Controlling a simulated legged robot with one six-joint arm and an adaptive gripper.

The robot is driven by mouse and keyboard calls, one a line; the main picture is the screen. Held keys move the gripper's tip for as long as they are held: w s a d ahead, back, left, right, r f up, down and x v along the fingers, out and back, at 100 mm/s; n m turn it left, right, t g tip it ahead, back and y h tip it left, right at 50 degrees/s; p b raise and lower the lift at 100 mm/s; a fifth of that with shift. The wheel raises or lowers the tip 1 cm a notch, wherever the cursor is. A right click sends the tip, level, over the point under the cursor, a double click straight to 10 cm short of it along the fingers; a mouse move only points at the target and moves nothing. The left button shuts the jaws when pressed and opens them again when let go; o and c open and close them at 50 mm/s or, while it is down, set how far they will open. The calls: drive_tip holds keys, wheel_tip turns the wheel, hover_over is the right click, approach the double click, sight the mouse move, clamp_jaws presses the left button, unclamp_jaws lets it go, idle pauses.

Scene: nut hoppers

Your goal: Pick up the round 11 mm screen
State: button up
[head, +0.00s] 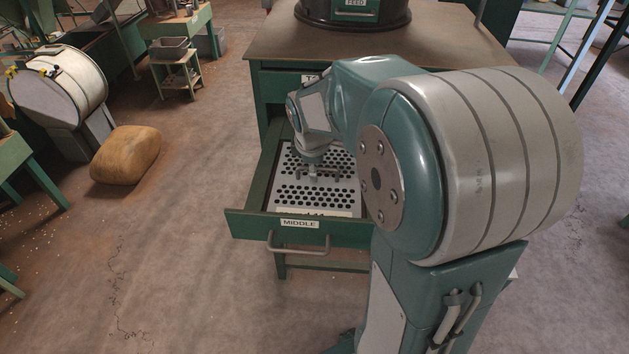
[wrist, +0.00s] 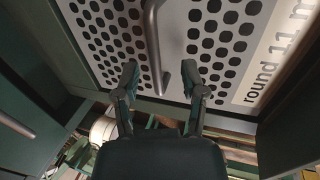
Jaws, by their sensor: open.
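The round 11 mm screen (head: 291,181) is a pale metal plate with many round black holes, lying in the open drawer. In the wrist view the screen (wrist: 174,35) fills the top, with its label reading "round 11 m", cut off at the edge. A grey bar handle (wrist: 152,35) runs across the bare strip between two fields of holes. My gripper (wrist: 160,75) is open and empty, its two fingertips on either side of the handle's near end. In the head view my gripper (head: 320,172) is over the middle of the screen; contact cannot be told.
The green drawer (head: 252,224) marked MIDDLE is pulled out from a brown-topped bench (head: 300,45). Its walls surround the screen closely. A dark round FEED hopper (head: 318,12) stands on the bench. A tan sack (head: 125,155) lies on the floor at left, with open floor between.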

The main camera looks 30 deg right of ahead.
drive_tip(key=shift+x, duration=0.75)
drive_tip(key=shift+d+f, duration=0.25)
drive_tip(key=shift+d, duration=0.3)
drive_tip(key=shift+a, duration=0.3)
clamp_jaws()
